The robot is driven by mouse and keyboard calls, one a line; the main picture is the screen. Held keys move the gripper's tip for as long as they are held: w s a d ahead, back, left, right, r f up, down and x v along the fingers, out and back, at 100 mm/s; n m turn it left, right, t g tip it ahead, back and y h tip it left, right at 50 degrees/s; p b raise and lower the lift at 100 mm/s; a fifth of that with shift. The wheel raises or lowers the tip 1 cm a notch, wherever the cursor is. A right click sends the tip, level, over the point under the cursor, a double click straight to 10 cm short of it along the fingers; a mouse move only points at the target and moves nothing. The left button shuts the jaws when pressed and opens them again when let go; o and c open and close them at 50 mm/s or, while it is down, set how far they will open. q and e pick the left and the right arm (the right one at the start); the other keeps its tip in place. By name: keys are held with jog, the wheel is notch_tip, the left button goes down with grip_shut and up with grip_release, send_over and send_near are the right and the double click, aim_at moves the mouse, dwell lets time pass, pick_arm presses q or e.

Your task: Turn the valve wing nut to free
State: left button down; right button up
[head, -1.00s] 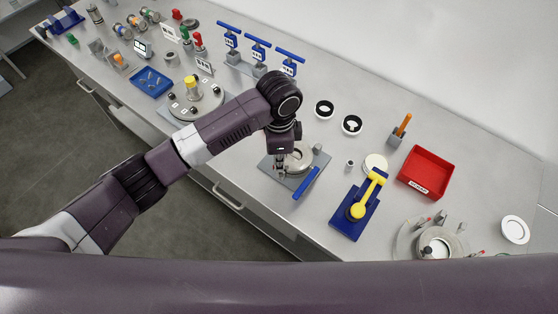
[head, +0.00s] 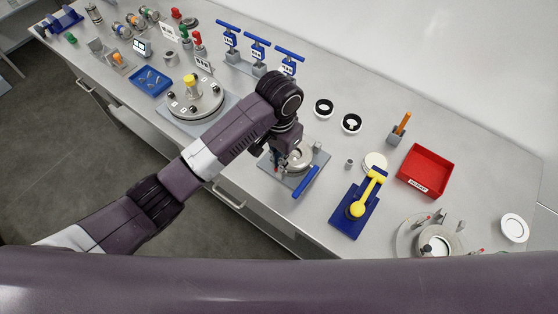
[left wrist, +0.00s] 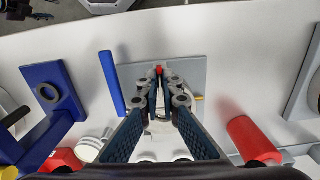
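A round metal valve clamp (head: 299,158) stands on a small grey plate (head: 315,165) in the middle of the bench, with a blue handle bar (head: 306,181) at its front right. My left gripper (head: 279,166) is down at the left side of the clamp. In the left wrist view, the two fingertips (left wrist: 163,73) are close together over the grey plate (left wrist: 190,72), with a small red piece showing at the tips. The blue bar (left wrist: 112,83) lies left of the fingers. The wing nut is not clearly visible, so I cannot tell whether the fingers grip it. My right gripper is out of view.
A blue stand with a yellow lever (head: 359,208) and a red bin (head: 426,171) are to the right. A round lidded vessel (head: 195,100) and blue-handled valves (head: 258,49) are to the left and behind. Bare bench lies between the clamp and the blue stand.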

pick_arm(q)
jog(key=shift+w+r+n, duration=0.1)
jog(key=shift+n, duration=0.3)
jog(key=c, duration=2.2)
grip_release()
jog(key=shift+o, duration=0.2)
notch_tip(320, 180, up, 12)
